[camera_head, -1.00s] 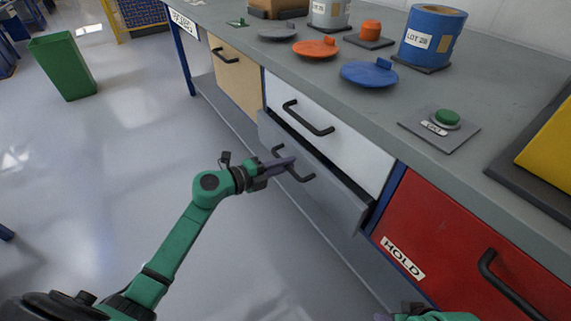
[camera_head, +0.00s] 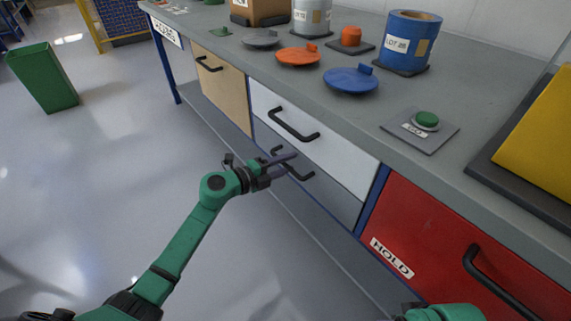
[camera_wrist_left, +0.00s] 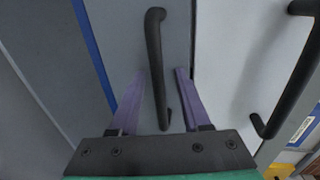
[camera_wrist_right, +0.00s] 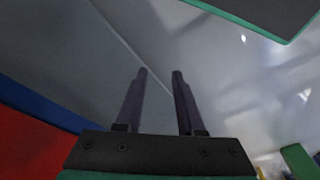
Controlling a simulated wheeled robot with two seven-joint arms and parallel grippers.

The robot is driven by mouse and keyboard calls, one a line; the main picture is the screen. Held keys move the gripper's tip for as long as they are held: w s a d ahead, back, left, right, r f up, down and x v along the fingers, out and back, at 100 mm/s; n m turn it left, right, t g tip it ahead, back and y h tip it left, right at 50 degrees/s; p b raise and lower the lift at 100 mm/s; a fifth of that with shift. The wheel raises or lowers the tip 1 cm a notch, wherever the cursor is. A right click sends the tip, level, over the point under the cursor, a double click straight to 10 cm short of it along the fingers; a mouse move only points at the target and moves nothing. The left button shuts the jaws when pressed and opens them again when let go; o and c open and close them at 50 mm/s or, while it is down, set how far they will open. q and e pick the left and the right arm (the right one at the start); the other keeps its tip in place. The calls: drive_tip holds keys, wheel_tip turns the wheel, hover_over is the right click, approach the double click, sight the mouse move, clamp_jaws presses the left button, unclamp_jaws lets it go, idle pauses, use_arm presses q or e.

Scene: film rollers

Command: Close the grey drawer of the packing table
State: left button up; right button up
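The grey drawer (camera_head: 328,202) is the lower one under the white drawer (camera_head: 337,158) of the packing table (camera_head: 300,78). Its front looks level with the table's other fronts, with no opening showing above it. My left gripper (camera_head: 292,162) is at its black handle. In the left wrist view the handle (camera_wrist_left: 155,60) runs between the two purple fingers (camera_wrist_left: 157,95), which are apart with gaps on both sides.
A red drawer (camera_head: 440,240) marked HOLD is to the right and a tan drawer (camera_head: 222,88) to the left. Lids, pots and a green button (camera_head: 427,119) are on the tabletop. A green bin (camera_head: 42,77) stands on open floor at left.

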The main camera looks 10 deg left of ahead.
use_arm(q)
drive_tip(key=shift+s+a, duration=0.1)
drive_tip(key=p+v, duration=0.1)
drive_tip(key=v, duration=0.3)
drive_tip(key=shift+s, duration=0.1)
drive_tip(key=p+v, duration=0.1)
drive_tip(key=v, duration=0.9)
use_arm(e)
drive_tip(key=shift+g+h, duration=0.3)
drive_tip(key=f, duration=0.2)
drive_tip(key=d+f, duration=0.1)
drive_tip(key=f, duration=0.1)
drive_tip(key=shift+w+f, duration=0.15)
drive_tip(key=shift+f, duration=0.05)
drive_tip(key=shift+a, duration=0.1)
